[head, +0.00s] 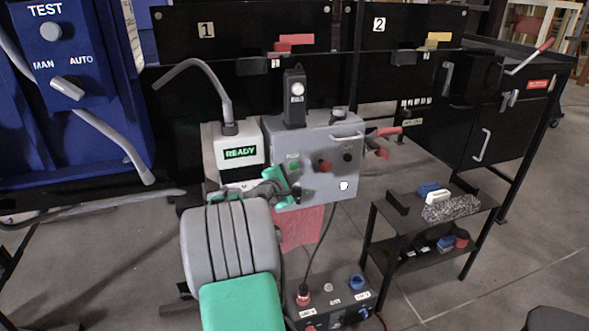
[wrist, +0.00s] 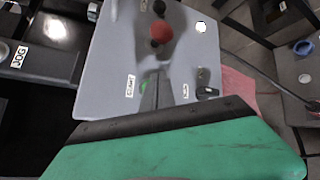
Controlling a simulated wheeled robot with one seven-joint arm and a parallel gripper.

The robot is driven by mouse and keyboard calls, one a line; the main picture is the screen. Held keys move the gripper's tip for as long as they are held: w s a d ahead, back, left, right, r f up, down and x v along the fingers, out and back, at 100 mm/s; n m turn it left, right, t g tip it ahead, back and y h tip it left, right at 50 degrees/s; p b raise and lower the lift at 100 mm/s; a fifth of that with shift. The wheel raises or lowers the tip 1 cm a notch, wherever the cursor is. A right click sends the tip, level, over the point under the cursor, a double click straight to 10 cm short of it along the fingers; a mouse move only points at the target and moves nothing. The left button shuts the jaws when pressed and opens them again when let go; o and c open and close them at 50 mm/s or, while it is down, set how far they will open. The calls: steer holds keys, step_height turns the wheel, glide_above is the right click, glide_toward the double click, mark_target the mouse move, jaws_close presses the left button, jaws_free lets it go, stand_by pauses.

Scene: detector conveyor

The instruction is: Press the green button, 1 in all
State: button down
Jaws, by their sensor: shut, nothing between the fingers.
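The green button (head: 294,166) is on the front of a grey control box (head: 322,140), left of a red button (head: 324,166). In the wrist view the green button (wrist: 144,86) shows only in part, beside and partly behind my fingers. My gripper (head: 295,191) is shut and empty, in front of the box's lower left, just below the green button in the head view. In the wrist view my gripper's fingertips (wrist: 154,76) are close to the button and the box face. I cannot tell whether they touch it.
A white unit with a lit READY sign (head: 240,152) stands left of the box. A red-handled lever (head: 383,136) sticks out on its right. A small black side table (head: 460,217) holds blue and white items. A switch box (head: 332,297) lies below.

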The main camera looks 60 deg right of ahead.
steer(key=shift+w+d, duration=0.3)
steer(key=shift+w+d, duration=0.35)
stand_by(1.0)
steer(key=shift+a, duration=0.1)
steer(key=shift+s+a+p, duration=0.5)
steer(key=shift+s+a, duration=0.05)
steer(key=shift+s, duration=0.1)
steer(key=shift+s+a+p, duration=0.85)
steer(key=shift+s+a, duration=0.9)
